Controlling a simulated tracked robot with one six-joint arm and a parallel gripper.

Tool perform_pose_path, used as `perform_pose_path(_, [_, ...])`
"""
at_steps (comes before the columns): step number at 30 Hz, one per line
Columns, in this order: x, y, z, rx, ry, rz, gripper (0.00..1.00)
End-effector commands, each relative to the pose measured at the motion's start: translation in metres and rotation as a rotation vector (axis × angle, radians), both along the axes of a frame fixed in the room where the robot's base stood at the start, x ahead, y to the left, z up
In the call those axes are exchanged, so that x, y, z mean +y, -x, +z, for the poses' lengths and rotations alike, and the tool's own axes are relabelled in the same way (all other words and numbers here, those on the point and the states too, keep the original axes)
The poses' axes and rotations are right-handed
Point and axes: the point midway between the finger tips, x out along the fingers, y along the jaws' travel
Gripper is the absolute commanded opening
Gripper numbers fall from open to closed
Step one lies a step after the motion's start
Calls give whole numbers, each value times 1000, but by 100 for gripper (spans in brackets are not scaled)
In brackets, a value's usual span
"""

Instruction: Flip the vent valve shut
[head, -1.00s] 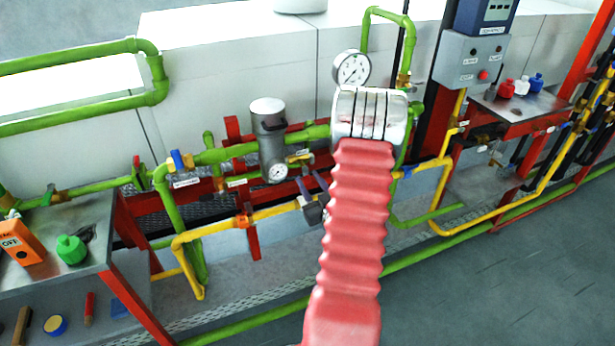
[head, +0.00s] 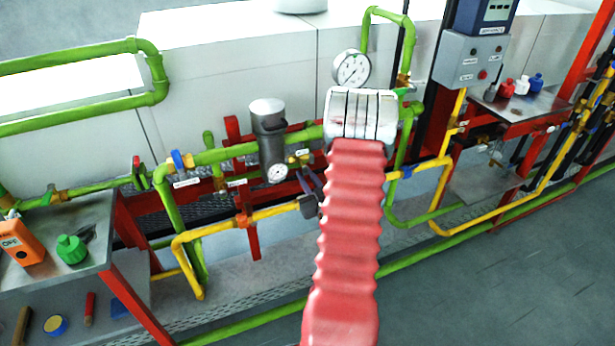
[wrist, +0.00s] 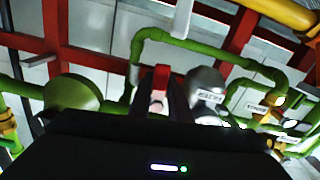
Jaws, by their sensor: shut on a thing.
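My gripper (head: 304,175) shows in the head view as dark fingers just left of my red arm, at the green pipe right of the grey canister. In the wrist view my gripper (wrist: 160,92) is closed around a small red handle (wrist: 161,76), whose end stands up between the fingertips. I take it to be the vent valve's lever. The valve body under it is hidden by my gripper, and I cannot tell the lever's angle to its pipe. A brass fitting (head: 301,158) with a small white label sits by the fingertips; the label is too small to read.
A grey canister (head: 270,140) with a gauge stands close left of my gripper. A yellow pipe (head: 270,213) runs below. A valve with a blue handle (head: 178,160) is further left. A large gauge (head: 351,69) rises behind my wrist. The floor at the right is clear.

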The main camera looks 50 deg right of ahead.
Motion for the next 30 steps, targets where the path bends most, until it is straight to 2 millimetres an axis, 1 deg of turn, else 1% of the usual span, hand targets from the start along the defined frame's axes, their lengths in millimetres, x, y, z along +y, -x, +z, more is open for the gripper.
perform_pose_path(1, [-1,1,0,0,0,-2,4])
perform_pose_path(3, [-1,1,0,0,0,-3,0])
perform_pose_path(9, [-1,1,0,-7,-11,-4,0])
perform_pose_path(18, [2,-1,0,-69,-114,-6,0])
perform_pose_path(27, [1,-1,1,-76,-123,-6,0])
perform_pose_path(28, [1,-1,1,-75,-122,-6,19])
perform_pose_path(30, [2,-1,0,-74,-122,-6,24])
